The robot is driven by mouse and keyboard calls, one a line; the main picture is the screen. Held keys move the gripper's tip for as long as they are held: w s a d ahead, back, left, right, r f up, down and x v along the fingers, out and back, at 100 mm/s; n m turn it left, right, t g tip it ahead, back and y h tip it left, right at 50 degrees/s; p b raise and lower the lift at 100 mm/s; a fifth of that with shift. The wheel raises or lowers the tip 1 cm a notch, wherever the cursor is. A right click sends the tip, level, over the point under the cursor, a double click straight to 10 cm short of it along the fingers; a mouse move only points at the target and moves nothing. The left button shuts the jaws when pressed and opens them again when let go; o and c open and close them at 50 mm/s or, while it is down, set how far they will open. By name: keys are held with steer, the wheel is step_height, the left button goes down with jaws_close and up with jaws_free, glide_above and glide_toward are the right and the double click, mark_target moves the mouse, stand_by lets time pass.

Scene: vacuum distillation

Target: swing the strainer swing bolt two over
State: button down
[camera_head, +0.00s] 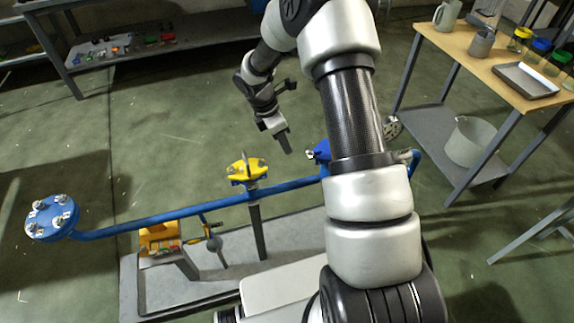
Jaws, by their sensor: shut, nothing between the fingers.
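My gripper (287,150) hangs in the air above and to the right of the yellow-capped fitting, its narrow tips together and empty. The yellow-capped fitting (246,168) sits on the blue pipe on a dark post, with small metal bolts and an upright piece on top. I cannot tell for sure that this is the strainer, or which bolt is number two. A blue fitting (319,152) at the right of the pipe is partly hidden by my arm. A round blue flange (52,217) with several metal bolts is at the pipe's left end.
The blue pipe (165,220) crosses above a grey skid tray (208,285). A small stand with a yellow box (160,238) is in front. A wooden-topped bench (470,48) with a tray and jars stands right, a bucket (470,142) below. The floor behind the pipe is clear.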

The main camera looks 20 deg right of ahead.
mark_target(312, 155)
steer(key=b+x, duration=0.1)
steer(key=x, duration=0.8)
steer(key=shift+w+d+r, duration=0.25)
steer(key=shift+d+r, duration=0.25)
steer(key=shift+d, duration=0.2)
steer(key=shift+w+d+r, duration=0.3)
steer(key=shift+d+r, duration=0.15)
steer(key=shift+d, duration=0.25)
steer(key=shift+p, duration=0.4)
